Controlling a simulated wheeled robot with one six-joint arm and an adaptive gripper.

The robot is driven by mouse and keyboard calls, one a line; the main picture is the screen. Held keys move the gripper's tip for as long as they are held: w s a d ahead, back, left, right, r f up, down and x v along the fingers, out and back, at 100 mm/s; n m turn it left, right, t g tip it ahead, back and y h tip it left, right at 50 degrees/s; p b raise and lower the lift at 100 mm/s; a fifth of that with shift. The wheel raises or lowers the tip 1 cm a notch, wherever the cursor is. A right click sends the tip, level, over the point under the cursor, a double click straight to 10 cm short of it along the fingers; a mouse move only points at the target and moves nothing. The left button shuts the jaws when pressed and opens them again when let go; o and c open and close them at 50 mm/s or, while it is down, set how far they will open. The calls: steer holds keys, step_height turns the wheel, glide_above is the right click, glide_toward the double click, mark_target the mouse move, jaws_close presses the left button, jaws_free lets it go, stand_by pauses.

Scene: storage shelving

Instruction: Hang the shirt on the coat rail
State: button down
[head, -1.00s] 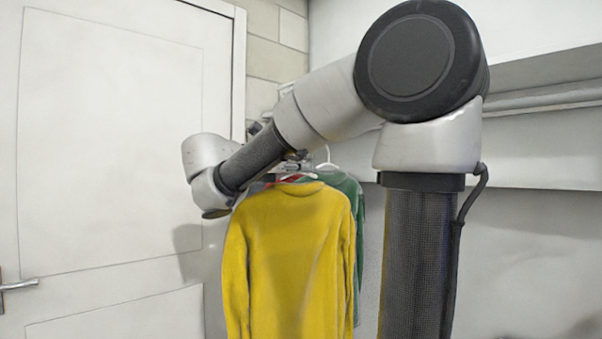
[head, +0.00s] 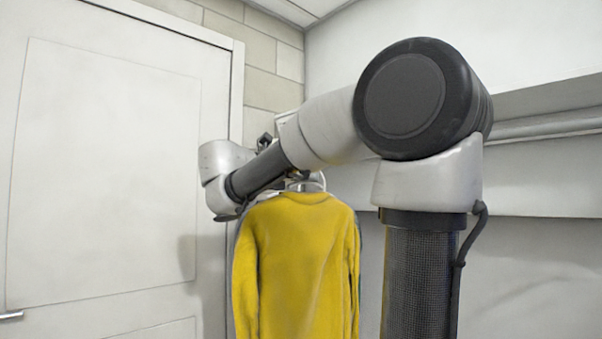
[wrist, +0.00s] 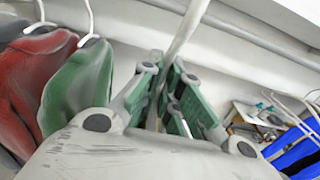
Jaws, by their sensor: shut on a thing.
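The yellow shirt (head: 300,265) hangs upright below my gripper in the head view, and my arm covers part of its hanger (head: 306,183). In the wrist view my gripper (wrist: 172,98), with green finger pads, is shut on a pale hanger stem (wrist: 187,28) that runs up out of the picture. The shirt itself cannot be made out there. The coat rail (head: 548,128) runs under the shelf at the right in the head view. A rail (wrist: 265,42) also crosses the upper right of the wrist view. I cannot tell whether the hook touches the rail.
A red shirt (wrist: 35,85) and a green shirt (wrist: 78,88) hang on white hangers left of my gripper. A white door (head: 110,170) stands left of my arm.

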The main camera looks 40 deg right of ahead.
steer(key=w+d+f, duration=0.2)
steer(key=d, duration=2.4)
stand_by(0.8)
steer(key=shift+w+d, duration=0.1)
